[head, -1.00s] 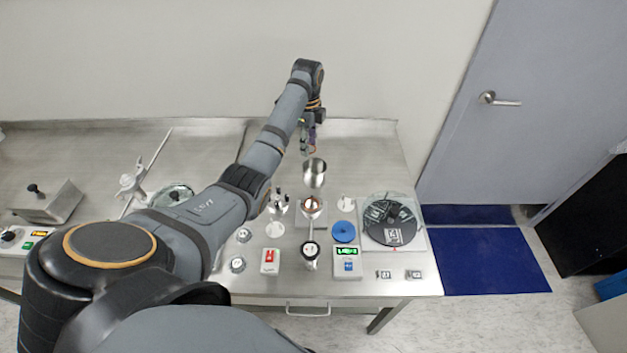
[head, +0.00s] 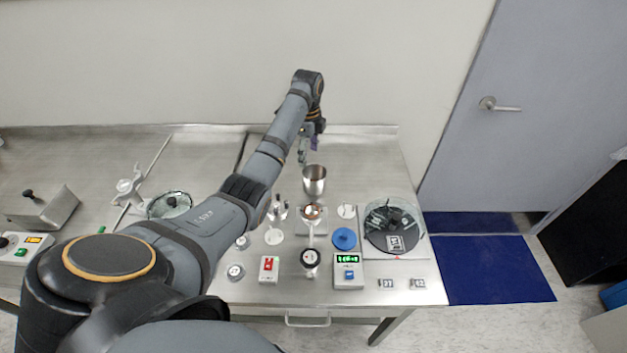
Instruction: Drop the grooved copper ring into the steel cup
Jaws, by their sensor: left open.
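The steel cup (head: 314,182) stands upright on the steel bench, left of its right end. My left gripper (head: 303,155) is open, small in the picture, just behind the cup and a little to its left. No ring shows clearly between its fingers. The inside of the cup is too small to read. My right gripper is out of view.
A blue disc (head: 344,238), a round black-plated device (head: 391,231) and a green-display box (head: 349,270) stand to the right. A red-switch box (head: 269,269) and small metal parts stand in front. The bench (head: 365,160) behind the cup on the right is clear.

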